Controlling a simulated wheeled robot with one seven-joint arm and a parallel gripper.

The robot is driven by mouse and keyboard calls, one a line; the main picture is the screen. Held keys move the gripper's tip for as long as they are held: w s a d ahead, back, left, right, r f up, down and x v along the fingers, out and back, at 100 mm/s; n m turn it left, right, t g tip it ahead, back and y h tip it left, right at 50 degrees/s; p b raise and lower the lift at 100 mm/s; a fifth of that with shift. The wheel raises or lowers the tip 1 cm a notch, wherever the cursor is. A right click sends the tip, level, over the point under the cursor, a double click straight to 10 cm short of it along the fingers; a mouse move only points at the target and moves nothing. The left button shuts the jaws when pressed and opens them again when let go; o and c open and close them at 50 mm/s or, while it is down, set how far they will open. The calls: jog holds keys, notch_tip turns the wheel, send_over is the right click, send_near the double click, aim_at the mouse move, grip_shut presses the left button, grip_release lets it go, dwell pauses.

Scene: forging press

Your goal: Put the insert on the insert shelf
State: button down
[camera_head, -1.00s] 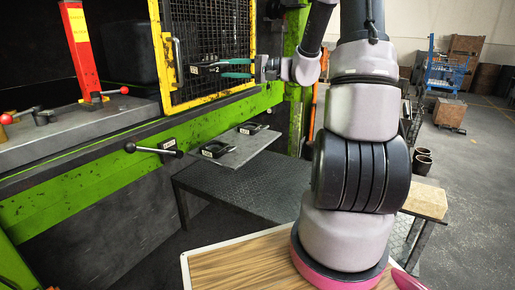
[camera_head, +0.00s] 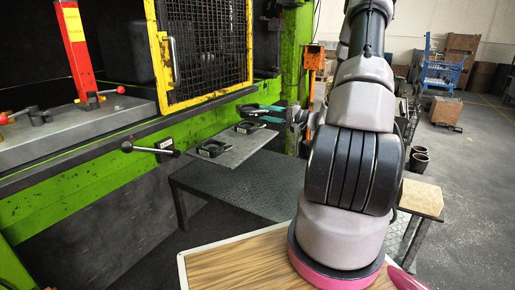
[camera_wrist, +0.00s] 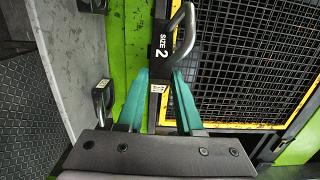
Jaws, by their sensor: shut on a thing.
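The insert in my gripper is dark with a metal loop handle and "SIZE 2" lettering; it shows in the wrist view (camera_wrist: 161,48). My gripper (camera_wrist: 162,90) has teal fingers shut on it from both sides. In the head view my gripper (camera_head: 273,112) is just above the far right end of the insert shelf (camera_head: 236,150). The held insert (camera_head: 249,109) partly overlaps the shelf's far insert there, so the gap is hard to tell. The shelf is a grey tilted-looking plate with two dark inserts, a near one (camera_head: 213,149) and a far one (camera_head: 249,127).
The press's yellow-framed mesh guard (camera_head: 205,45) and green beam (camera_head: 90,185) stand behind and left. A lever with a black knob (camera_head: 150,149) sticks out left of the shelf. A dark table (camera_head: 250,185) is below. The shelf's middle looks bare.

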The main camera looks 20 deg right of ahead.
notch_tip(320, 180, down, 14)
jog(key=d+h, duration=0.1)
jog(key=d, duration=0.1)
jog(key=shift+s+d+m+t, duration=0.3)
jog(key=shift+s+d+m, duration=0.05)
jog(key=shift+m, duration=0.05)
jog(key=c, duration=1)
grip_release()
jog(key=shift+f, duration=0.1)
jog(key=o, duration=0.4)
jog(key=shift+o, duration=0.2)
